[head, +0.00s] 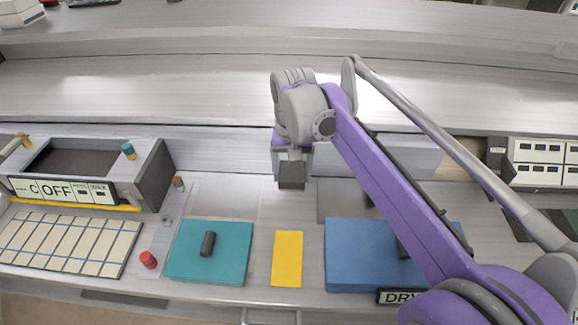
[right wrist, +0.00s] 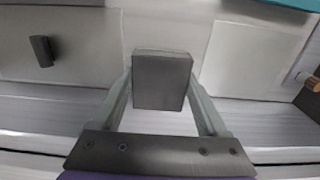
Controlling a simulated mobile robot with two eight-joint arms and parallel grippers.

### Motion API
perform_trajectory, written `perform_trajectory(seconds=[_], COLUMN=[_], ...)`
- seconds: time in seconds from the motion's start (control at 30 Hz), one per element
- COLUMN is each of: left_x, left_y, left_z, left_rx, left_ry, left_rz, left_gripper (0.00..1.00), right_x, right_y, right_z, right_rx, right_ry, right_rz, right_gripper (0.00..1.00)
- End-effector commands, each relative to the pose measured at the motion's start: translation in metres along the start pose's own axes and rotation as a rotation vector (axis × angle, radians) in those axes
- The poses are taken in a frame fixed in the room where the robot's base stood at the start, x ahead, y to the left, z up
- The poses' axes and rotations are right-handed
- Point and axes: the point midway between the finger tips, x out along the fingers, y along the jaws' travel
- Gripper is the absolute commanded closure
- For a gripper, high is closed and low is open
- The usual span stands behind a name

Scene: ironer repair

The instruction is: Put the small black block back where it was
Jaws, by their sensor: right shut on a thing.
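My right gripper (head: 291,158) points down over the light strip at the back of the worktop. It is shut on a dark grey-black block (head: 291,176), which hangs below the fingers. In the right wrist view the block (right wrist: 162,82) sits squarely between the two pale fingers, with grey worktop behind it. A pale square plate (right wrist: 250,58) and a darker grey square plate (right wrist: 85,40) lie on either side there. I cannot tell from these frames which spot the block came from. My left gripper is not in view.
A teal pad (head: 232,268) with a dark peg (head: 207,243), a yellow pad (head: 287,258) and a blue pad (head: 350,262) lie in front. A grey control box (head: 152,175) stands left, near a red knob (head: 149,260). My right arm hides part of the right side.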

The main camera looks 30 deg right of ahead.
Motion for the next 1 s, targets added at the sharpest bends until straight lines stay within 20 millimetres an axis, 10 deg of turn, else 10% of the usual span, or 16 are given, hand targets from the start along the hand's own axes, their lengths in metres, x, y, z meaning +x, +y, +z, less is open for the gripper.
perform_trajectory(seconds=[0.5, 1.0], left_x=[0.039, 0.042], left_y=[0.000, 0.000], left_z=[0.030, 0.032], left_rx=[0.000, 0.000], left_ry=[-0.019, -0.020], left_rz=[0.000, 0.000], left_gripper=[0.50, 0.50], right_x=[0.057, 0.062], right_y=[0.000, 0.000], right_z=[0.000, 0.000], right_rx=[0.000, 0.000], right_ry=[-0.001, 0.000], right_rz=[0.001, 0.000], right_gripper=[0.84, 0.84])
